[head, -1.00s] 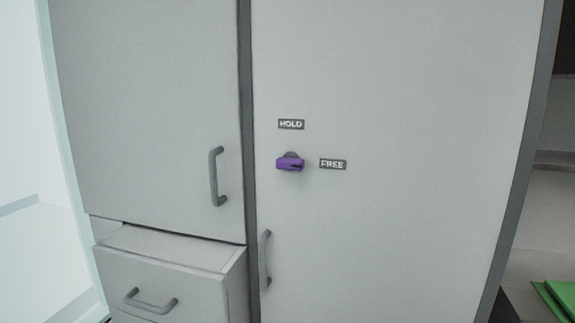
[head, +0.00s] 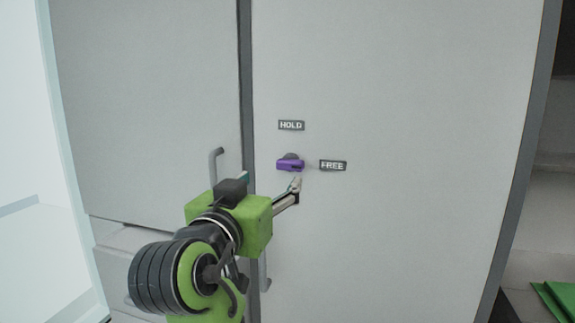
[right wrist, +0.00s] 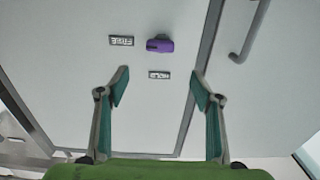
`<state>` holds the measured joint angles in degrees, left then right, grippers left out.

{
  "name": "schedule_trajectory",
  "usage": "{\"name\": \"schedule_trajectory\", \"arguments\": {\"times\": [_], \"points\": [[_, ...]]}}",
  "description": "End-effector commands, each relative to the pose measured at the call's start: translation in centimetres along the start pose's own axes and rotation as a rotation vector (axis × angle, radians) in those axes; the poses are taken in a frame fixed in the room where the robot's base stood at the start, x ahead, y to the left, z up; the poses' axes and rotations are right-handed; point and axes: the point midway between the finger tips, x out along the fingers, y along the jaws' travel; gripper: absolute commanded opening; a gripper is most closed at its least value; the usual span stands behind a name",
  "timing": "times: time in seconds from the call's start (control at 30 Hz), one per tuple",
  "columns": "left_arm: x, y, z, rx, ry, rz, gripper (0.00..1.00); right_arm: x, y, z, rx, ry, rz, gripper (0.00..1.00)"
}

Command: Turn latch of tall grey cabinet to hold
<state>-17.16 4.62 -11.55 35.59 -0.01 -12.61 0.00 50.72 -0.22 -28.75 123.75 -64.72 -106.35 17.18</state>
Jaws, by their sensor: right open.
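The tall grey cabinet (head: 420,200) has a purple latch (head: 290,165) on its door. The latch lies sideways, with its dark mark towards the FREE label (head: 333,165) on its right. The HOLD label (head: 291,125) is above it. My right gripper (head: 271,182) is open and empty, just below and left of the latch, apart from it as far as I can tell. In the right wrist view the latch (right wrist: 159,45) shows upside down, beyond the two spread fingertips (right wrist: 159,73). My left gripper is not in view.
The tall door's handle (head: 266,270) is partly behind my right arm. To the left are a cabinet door with a handle (head: 215,160) and a drawer standing out (head: 110,262), partly hidden by my arm. Green items (head: 555,300) lie at the lower right.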

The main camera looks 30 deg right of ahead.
Motion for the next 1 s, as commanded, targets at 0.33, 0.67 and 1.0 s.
{"name": "schedule_trajectory", "arguments": {"times": [0.33,0.67,1.0], "points": [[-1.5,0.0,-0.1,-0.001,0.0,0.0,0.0,6.9,0.1,-0.1,-0.007,-0.001,0.005,0.6],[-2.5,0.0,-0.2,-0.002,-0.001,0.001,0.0,12.2,0.1,0.0,-0.005,-0.001,0.002,0.6],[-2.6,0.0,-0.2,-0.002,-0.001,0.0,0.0,13.1,0.0,0.1,-0.003,-0.002,-0.002,0.6]]}}
